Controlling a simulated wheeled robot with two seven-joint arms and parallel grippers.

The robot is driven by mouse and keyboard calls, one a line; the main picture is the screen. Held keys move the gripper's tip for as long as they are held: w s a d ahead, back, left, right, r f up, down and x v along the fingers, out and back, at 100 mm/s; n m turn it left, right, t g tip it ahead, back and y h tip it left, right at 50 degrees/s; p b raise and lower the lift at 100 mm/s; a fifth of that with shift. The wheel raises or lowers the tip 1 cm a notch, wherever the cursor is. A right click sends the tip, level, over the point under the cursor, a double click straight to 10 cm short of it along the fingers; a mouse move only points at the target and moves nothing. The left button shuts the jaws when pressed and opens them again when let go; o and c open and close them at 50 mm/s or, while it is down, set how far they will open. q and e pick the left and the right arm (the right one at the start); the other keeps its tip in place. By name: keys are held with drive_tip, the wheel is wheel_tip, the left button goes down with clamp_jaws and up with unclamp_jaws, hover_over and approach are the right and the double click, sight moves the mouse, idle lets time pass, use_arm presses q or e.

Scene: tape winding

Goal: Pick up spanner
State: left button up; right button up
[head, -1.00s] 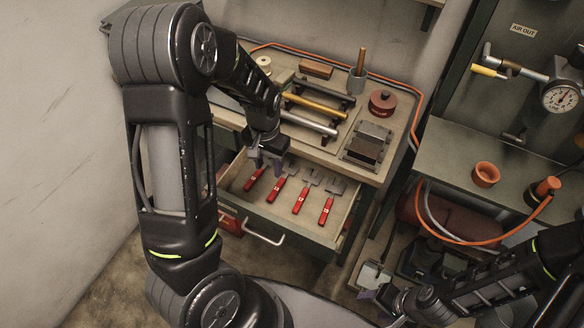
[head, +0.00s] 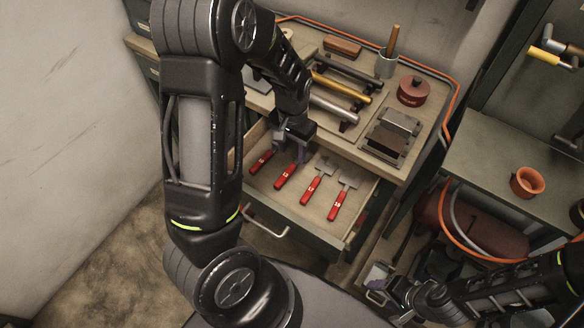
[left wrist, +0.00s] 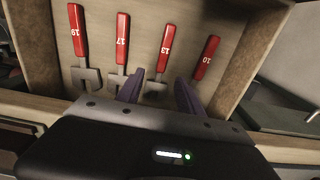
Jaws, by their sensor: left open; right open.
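Several red-handled spanners with grey heads lie side by side in an open drawer (head: 268,206). In the left wrist view their handles read 19 (left wrist: 78,35), 17 (left wrist: 121,40), 13 (left wrist: 165,48) and 10 (left wrist: 206,58). In the head view the 10 spanner (head: 261,161) is leftmost and the 13 spanner (head: 286,176) is beside it. My left gripper (head: 293,146) is open and empty over the head end of the 13 spanner. In the wrist view its fingers (left wrist: 160,92) appear either side of that head; the height gap is unclear. My right gripper (head: 379,282) is open, low at right.
The worktop above the drawer holds a rack with gold and silver bars (head: 342,86), a red round tin (head: 413,91), a cup (head: 386,64) and a metal block (head: 393,138). The drawer walls enclose the spanners. A bench with an orange cup (head: 527,182) stands right.

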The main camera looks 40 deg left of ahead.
sight(291, 167)
use_arm(q)
drive_tip(key=shift+f, duration=1.3)
wheel_tip(291, 167, down, 5)
drive_tip(key=shift+a+f+p, duration=0.1)
drive_tip(key=shift+a+p, duration=0.05)
drive_tip(key=shift+p, duration=0.35)
drive_tip(key=shift+c, duration=0.3)
clamp_jaws()
